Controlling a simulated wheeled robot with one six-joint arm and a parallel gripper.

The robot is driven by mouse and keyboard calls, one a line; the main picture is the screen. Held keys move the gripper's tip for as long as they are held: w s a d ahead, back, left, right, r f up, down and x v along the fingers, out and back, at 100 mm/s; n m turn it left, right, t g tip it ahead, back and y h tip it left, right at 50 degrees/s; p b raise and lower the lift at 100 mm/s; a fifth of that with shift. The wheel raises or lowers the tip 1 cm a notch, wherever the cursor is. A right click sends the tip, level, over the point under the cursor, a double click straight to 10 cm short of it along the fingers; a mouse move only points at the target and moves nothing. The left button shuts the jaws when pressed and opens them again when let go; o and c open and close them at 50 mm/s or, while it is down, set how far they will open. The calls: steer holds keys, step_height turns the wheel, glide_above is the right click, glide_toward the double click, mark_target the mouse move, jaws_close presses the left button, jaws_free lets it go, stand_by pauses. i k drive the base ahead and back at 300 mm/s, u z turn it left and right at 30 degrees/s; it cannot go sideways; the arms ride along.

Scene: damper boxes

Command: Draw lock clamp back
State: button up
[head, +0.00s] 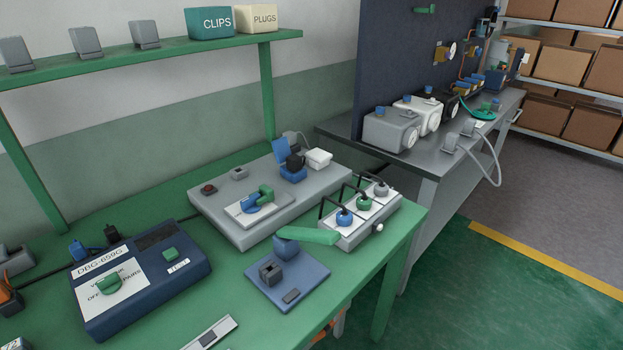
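No part is clearly marked as the lock clamp, so I cannot tell which one it is. On the green bench (215,272), a blue plate fixture (312,274) carries a blue block (286,247) with a long green lever (309,236) reaching right. Behind it, a grey box (350,238) holds blue (344,217), green (363,203) and grey (382,189) knobs with black bars beside them. A large grey unit (222,225) has a blue and green handle (259,199) on a white plate. My gripper is not in view.
A green shelf (165,47) with CLIPS (210,23) and PLUGS (257,18) bins spans above. A grey table (425,155) with several devices stands at the right. The floor (480,285) at lower right is clear.

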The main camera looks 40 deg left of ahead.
mark_target(267, 193)
steer(key=u, duration=0.45)
steer(key=i, duration=0.85)
steer(key=u, duration=0.85)
